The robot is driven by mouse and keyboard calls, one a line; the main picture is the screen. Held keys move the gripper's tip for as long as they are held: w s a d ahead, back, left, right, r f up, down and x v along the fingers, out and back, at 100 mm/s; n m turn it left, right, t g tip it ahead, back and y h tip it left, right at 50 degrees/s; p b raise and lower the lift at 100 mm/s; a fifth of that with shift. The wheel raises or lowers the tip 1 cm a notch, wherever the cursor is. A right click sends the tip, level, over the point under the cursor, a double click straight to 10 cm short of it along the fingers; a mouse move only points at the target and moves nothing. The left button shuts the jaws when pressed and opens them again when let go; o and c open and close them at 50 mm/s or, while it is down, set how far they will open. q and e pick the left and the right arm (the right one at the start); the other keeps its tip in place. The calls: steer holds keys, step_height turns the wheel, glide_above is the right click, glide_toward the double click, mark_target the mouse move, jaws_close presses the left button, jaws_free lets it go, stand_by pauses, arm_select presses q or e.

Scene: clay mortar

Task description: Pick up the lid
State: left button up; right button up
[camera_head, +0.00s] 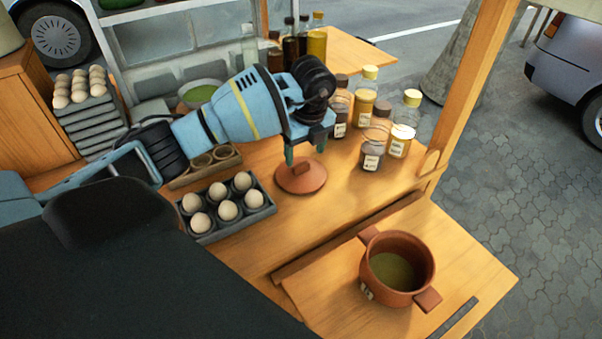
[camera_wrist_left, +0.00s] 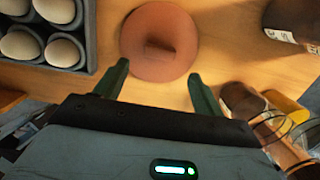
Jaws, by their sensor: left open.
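The lid (camera_head: 301,178) is a round reddish-brown clay disc with a small bar knob. It lies flat on the wooden counter. My left gripper (camera_head: 305,155) is just above it, pointing down, open and empty. In the left wrist view the lid (camera_wrist_left: 160,38) shows beyond the two open fingertips (camera_wrist_left: 158,76), with its knob between and ahead of them, not held. A clay pot (camera_head: 398,264) with two handles and greenish contents stands uncovered on the lower wooden shelf at the right. My right gripper does not show.
A grey egg tray (camera_head: 207,226) with several eggs sits left of the lid. Several spice jars and bottles (camera_head: 372,145) stand to the right and behind. A stack of egg trays (camera_head: 88,120) stands at the far left. The counter in front of the lid is clear.

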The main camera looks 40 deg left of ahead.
mark_target(301, 164)
arm_select(q)
steer(key=f, duration=0.2)
steer(key=a+f, duration=0.1)
steer(key=f, duration=0.2)
steer(key=shift+w+a, duration=0.15)
steer(key=shift+a, duration=0.05)
steer(key=shift+r, duration=0.1)
steer(key=c, duration=1.1)
